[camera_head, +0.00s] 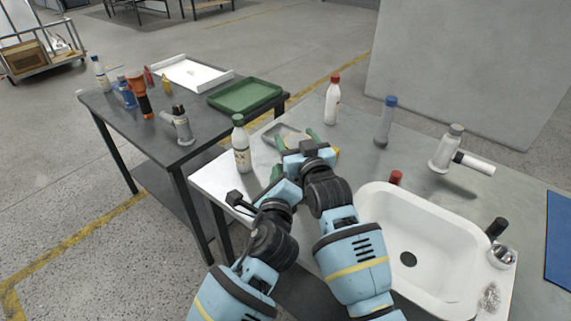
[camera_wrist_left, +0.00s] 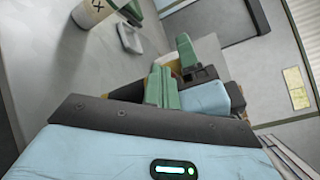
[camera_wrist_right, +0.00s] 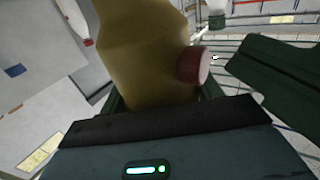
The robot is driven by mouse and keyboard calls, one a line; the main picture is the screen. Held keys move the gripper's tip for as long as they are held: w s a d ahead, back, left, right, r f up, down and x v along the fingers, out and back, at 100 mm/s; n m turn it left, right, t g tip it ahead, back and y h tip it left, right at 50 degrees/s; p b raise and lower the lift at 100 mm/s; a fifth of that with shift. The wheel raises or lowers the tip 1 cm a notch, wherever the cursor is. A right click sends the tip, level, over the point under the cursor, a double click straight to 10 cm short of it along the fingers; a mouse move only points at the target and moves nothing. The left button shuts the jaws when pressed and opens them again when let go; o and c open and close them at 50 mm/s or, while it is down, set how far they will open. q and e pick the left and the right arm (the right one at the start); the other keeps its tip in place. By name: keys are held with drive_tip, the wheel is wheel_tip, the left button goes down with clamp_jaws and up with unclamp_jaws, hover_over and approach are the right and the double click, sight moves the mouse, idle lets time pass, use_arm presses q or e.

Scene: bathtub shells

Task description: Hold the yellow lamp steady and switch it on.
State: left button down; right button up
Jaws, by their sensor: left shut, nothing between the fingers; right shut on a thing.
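The yellow lamp (camera_wrist_right: 145,45) fills the middle of the right wrist view, with a red round button (camera_wrist_right: 193,65) on its side. My right gripper (camera_head: 297,140) is shut on it, a finger on each side. In the head view my arm hides most of the lamp; only a small yellow bit (camera_head: 336,153) shows. My left gripper (camera_head: 277,172) is shut and empty, just left of and nearer than my right gripper. Its green fingers (camera_wrist_left: 158,85) are together in the left wrist view. Contact between the left fingers and the button cannot be seen.
A green-capped bottle (camera_head: 241,148) stands close left of my grippers, with a small grey tray (camera_head: 270,133) behind. A white sink (camera_head: 365,210) lies to the right. A red-capped bottle (camera_head: 332,102) and a blue-capped bottle (camera_head: 384,122) stand behind. A dark side table (camera_head: 125,118) holds tools and trays.

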use_arm(q)
drive_tip(key=shift+w+d+r, duration=0.15)
drive_tip(key=shift+d, duration=0.2)
use_arm(e)
drive_tip(key=shift+s+a, duration=0.2)
drive_tip(key=shift+a, duration=0.25)
use_arm(q)
drive_tip(key=shift+w+d, duration=0.35)
drive_tip(key=shift+d, duration=0.05)
use_arm(e)
drive_tip(key=shift+f, duration=0.15)
idle(0.5)
use_arm(q)
drive_tip(key=shift+s, duration=0.1)
drive_tip(key=shift+s+a+r, duration=0.15)
drive_tip(key=shift+s+a, duration=0.35)
drive_tip(key=shift+s, duration=0.35)
use_arm(e)
drive_tip(key=shift+w+d, duration=0.1)
drive_tip(key=shift+d, duration=0.2)
use_arm(q)
drive_tip(key=s+a, duration=0.3)
drive_tip(key=s, duration=0.1)
drive_tip(key=shift+a, duration=0.25)
